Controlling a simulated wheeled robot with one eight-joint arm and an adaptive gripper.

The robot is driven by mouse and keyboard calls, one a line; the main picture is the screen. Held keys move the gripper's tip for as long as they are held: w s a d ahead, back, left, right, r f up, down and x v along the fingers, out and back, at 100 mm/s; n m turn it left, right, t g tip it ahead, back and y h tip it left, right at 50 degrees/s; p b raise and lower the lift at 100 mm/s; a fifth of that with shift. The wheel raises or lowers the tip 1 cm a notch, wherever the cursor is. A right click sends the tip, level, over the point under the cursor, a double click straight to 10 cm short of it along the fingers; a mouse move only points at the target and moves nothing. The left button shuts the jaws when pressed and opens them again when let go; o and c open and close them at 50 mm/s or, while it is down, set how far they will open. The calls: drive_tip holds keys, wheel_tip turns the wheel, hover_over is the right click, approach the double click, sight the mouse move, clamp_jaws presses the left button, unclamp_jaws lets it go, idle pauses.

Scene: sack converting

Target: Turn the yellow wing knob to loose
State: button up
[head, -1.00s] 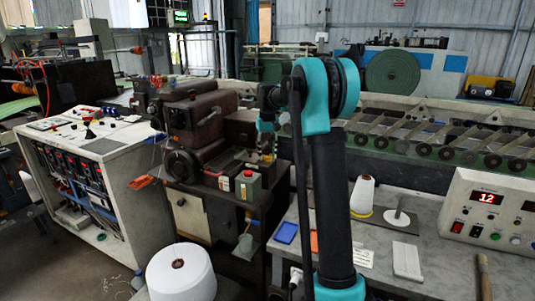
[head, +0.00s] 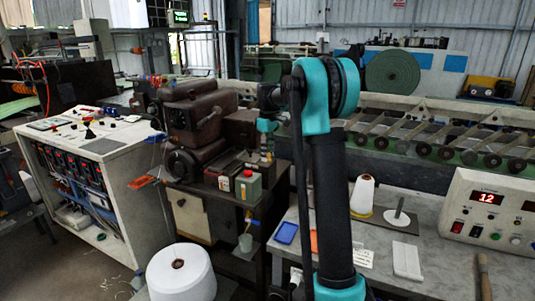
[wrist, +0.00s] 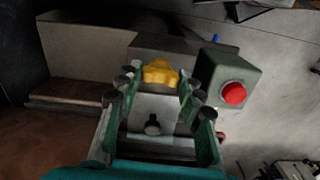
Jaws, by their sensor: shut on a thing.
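The yellow wing knob (wrist: 160,73) shows in the wrist view, just above the middle, with rounded lobes. It sits on a grey block. My gripper (wrist: 160,84) has one finger on each side of it and is shut on it. The fingertips partly cover the knob's sides, so exact contact is hard to see. In the head view my gripper (head: 266,147) is at the dark machine bench, behind the grey-green box. The knob is too small there to read its angle.
A grey-green box with a red button (wrist: 233,93) stands close to the right finger in the wrist view. The brown machine (head: 195,115) stands left of my gripper.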

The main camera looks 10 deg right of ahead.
drive_tip(key=shift+n, duration=0.5)
drive_tip(key=o, duration=1.2)
drive_tip(key=shift+c, duration=0.2)
drive_tip(key=shift+r, duration=0.1)
wheel_tip(320, 180, up, 12)
drive_tip(key=shift+s, duration=0.1)
